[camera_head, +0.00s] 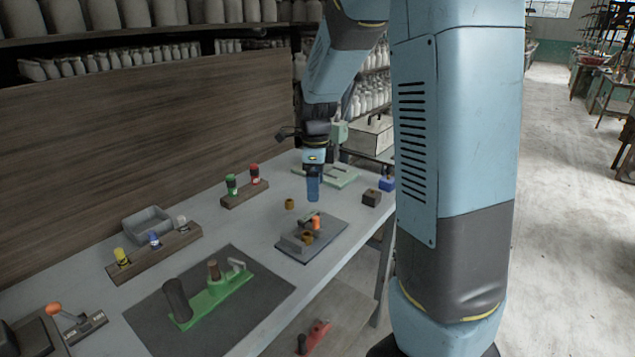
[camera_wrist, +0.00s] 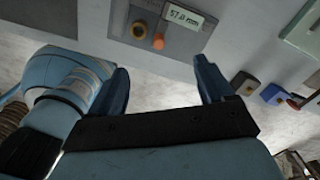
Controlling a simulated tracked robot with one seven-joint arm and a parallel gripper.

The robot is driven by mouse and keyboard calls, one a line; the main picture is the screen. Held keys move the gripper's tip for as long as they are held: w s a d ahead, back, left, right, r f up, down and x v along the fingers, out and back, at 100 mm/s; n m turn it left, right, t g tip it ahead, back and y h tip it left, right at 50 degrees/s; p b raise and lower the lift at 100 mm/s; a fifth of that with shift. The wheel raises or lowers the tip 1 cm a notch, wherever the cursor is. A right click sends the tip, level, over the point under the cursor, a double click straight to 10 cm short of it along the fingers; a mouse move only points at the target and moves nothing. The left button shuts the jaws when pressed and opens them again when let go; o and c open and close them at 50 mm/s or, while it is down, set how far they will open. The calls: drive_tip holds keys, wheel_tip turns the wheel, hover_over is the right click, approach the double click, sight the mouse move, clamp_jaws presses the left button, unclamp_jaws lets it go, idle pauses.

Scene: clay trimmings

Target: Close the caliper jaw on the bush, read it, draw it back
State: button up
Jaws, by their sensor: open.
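The caliper (camera_head: 292,243) lies on a dark mat at the middle of the bench, with an orange knob (camera_head: 316,222) on its jaw. The brass bush (camera_head: 307,238) sits at the caliper, close to the knob. In the wrist view the bush (camera_wrist: 139,30) and the orange knob (camera_wrist: 158,41) are near each other at the top. The caliper display (camera_wrist: 184,19) there shows about 57 mm; the last digit is unclear. My gripper (camera_head: 313,197) points down above the bench, behind the caliper. In the wrist view my gripper (camera_wrist: 161,88) is open, with nothing between its fingers.
Another brass ring (camera_head: 289,203) stands behind the caliper. A dark block (camera_head: 371,198) and a blue block (camera_head: 387,183) are to the right. A green fixture (camera_head: 215,298) on a mat is at front left. Racks with coloured-top pieces line the back.

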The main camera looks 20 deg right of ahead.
sight(315, 217)
drive_tip(key=shift+f, duration=5.15)
drive_tip(key=c, duration=1.4)
